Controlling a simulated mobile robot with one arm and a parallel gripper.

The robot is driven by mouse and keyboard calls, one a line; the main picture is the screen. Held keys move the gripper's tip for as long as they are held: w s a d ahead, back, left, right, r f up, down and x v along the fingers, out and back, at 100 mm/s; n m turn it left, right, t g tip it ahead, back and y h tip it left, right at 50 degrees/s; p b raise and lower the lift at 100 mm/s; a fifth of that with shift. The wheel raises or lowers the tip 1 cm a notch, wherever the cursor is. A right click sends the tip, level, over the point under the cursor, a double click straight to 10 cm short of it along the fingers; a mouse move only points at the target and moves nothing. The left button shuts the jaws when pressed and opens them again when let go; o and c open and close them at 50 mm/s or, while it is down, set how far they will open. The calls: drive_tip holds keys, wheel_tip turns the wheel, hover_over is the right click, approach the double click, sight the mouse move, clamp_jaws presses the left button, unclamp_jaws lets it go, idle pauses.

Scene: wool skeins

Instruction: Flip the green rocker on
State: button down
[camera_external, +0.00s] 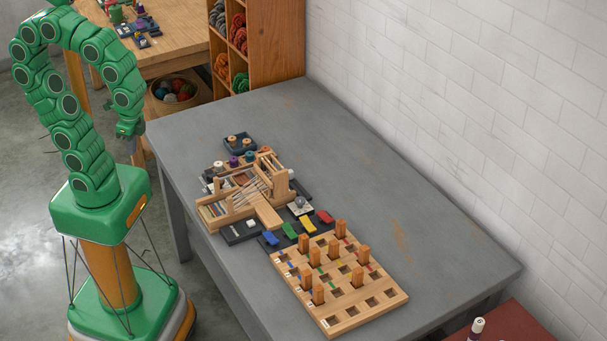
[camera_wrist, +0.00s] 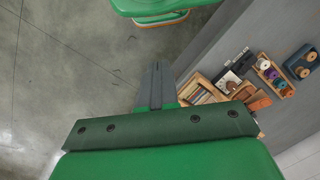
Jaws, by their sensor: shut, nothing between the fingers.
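The green rocker (camera_external: 290,230) sits in a row of coloured rockers on the grey table, between the blue rocker (camera_external: 271,238) and the yellow rocker (camera_external: 308,225). A red rocker (camera_external: 325,216) is at the row's right end. Which way the green rocker is tilted is too small to tell. My gripper (camera_external: 130,138) hangs beyond the table's left edge, well to the upper left of the rockers. In the wrist view my gripper (camera_wrist: 158,68) has its fingers shut with nothing between them. The rockers do not show in the wrist view.
A wooden loom (camera_external: 236,205) stands just behind and left of the rockers. A wooden peg board (camera_external: 340,318) with several upright pegs lies in front of them. A dark tray with knobs (camera_external: 240,143) is farther back. The grey table's right side (camera_external: 440,255) is clear.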

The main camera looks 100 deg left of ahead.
drive_tip(key=w+a+r+n, duration=0.2)
drive_tip(key=w+n, duration=0.1)
drive_tip(key=w, duration=1.1)
drive_tip(key=n+y, duration=0.3)
drive_tip(key=n, duration=0.3)
hover_over(286, 226)
drive_tip(key=w+d, duration=0.3)
drive_tip(key=d, duration=0.1)
wheel_tip(286, 226, down, 13)
drive_tip(key=shift+w+a+f+g, duration=0.15)
drive_tip(key=shift+w+f+g, duration=0.2)
drive_tip(key=shift+w+g, duration=0.05)
drive_tip(key=x, duration=1.4)
drive_tip(key=shift+d, duration=0.25)
